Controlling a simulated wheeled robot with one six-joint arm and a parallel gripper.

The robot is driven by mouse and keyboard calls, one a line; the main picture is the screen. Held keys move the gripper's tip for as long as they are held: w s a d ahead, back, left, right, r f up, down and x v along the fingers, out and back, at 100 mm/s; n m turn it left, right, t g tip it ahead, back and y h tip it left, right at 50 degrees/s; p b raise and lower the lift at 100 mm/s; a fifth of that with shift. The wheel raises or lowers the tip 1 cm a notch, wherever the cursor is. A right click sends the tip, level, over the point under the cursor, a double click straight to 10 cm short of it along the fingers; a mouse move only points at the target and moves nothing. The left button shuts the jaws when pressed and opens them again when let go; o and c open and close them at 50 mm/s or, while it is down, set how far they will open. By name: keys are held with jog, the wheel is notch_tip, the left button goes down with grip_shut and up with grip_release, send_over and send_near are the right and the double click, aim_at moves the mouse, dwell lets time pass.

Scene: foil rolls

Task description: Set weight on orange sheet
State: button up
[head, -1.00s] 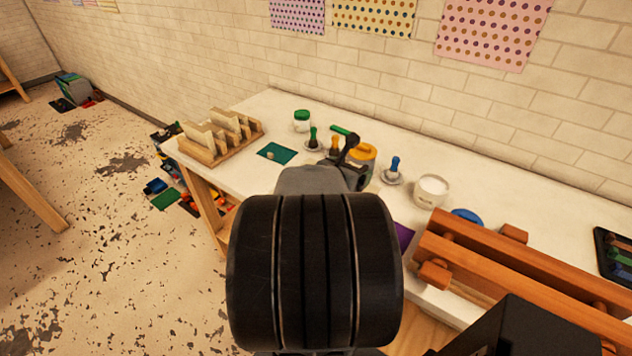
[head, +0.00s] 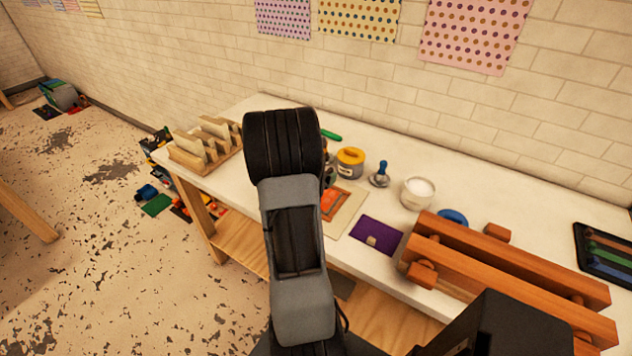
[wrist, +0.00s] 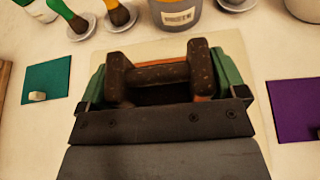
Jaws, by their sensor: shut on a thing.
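In the wrist view a dark brown, rust-speckled weight (wrist: 155,75) with a bar-like handle sits between the green-sided fingers of my gripper (wrist: 165,80). My gripper is shut on it. An orange sheet (head: 335,204) lies on a pale backing on the table in the head view. Strips of orange show behind the weight in the wrist view, so the weight is over or close to the sheet. I cannot tell whether it touches. My arm hides the gripper and the weight in the head view.
A purple sheet (head: 376,236) with a small pale block lies to the right, and a teal sheet (wrist: 46,80) with one to the left. Wooden bars (head: 500,270) stand front right. A yellow-lidded jar (head: 350,162), stamps and a white cup (head: 417,192) stand behind.

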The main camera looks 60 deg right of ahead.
aim_at(330, 195)
jog(key=shift+w+d+f, duration=0.25)
jog(key=shift+w+f, duration=0.05)
jog(key=shift+f, duration=0.2)
jog(key=shift+w+d+f, duration=0.2)
jog(key=shift+w+f, duration=0.1)
jog(key=shift+f, duration=0.15)
jog(key=shift+f+p, duration=0.6)
jog(key=shift+f, duration=0.7)
jog(key=shift+f+b, duration=0.7)
jog(key=shift+b, duration=0.15)
jog(key=o, duration=1.3)
